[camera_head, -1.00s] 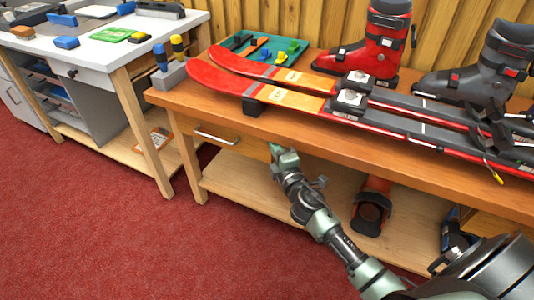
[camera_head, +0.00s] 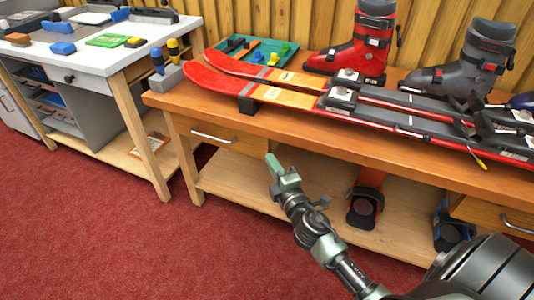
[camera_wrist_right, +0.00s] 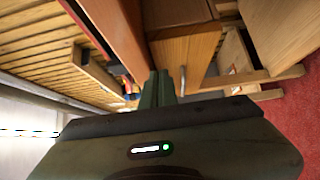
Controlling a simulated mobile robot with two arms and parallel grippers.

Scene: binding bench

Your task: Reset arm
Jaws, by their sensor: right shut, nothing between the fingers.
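My right gripper (camera_head: 276,168) is in the middle of the head view, in front of the wooden bench (camera_head: 300,139) and below its top edge. Its fingers are together with nothing between them. The fingers (camera_wrist_right: 162,86) also show closed and empty in the right wrist view, with the bench's drawer front (camera_wrist_right: 185,60) beyond them. My right arm comes in from the lower right of the head view. My left gripper is in neither view.
A pair of red skis (camera_head: 290,97) lies on the bench. A red boot (camera_head: 357,48) and a grey boot (camera_head: 475,62) stand behind them. A teal tray (camera_head: 259,52) holds small tools. A white-topped table (camera_head: 105,62) stands at left. Red carpet (camera_head: 90,230) is clear.

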